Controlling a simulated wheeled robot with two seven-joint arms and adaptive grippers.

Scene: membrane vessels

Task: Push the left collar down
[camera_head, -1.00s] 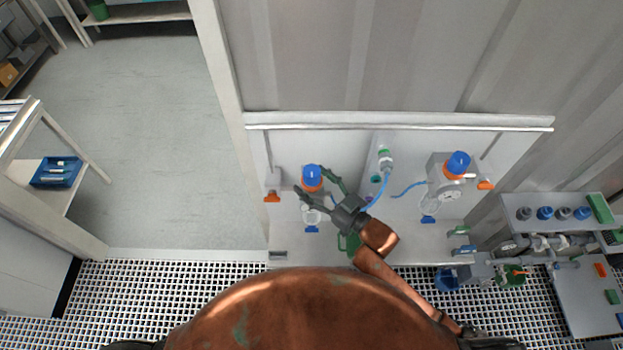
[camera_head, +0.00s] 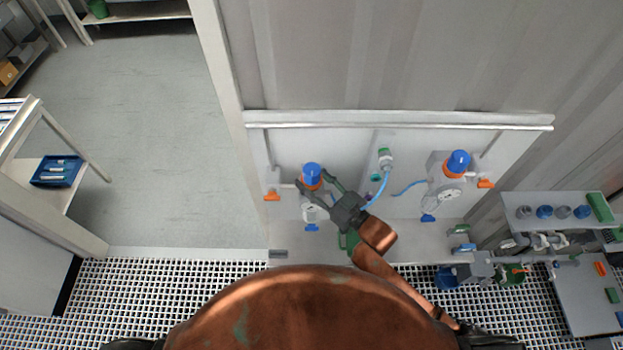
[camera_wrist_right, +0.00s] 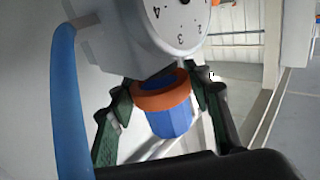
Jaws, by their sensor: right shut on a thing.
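The left collar (camera_head: 312,187) is an orange ring around the blue cap (camera_head: 312,170) of the left vessel. In the right wrist view the collar (camera_wrist_right: 162,92) sits between the vessel's grey gauge body (camera_wrist_right: 140,35) and the blue cap (camera_wrist_right: 170,122). My right gripper (camera_head: 313,179) reaches in from the lower right, one finger on each side of the collar, and is shut on it. In the wrist view its dark green fingers (camera_wrist_right: 165,95) flank the ring. My left gripper is out of view.
A second vessel with a blue cap (camera_head: 458,162) and orange collar stands at the right on the same panel. A green-topped fitting (camera_head: 385,158) with a blue hose (camera_head: 379,190) lies between them, close to my right gripper. Orange-tipped valves (camera_head: 272,197) flank the vessels.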

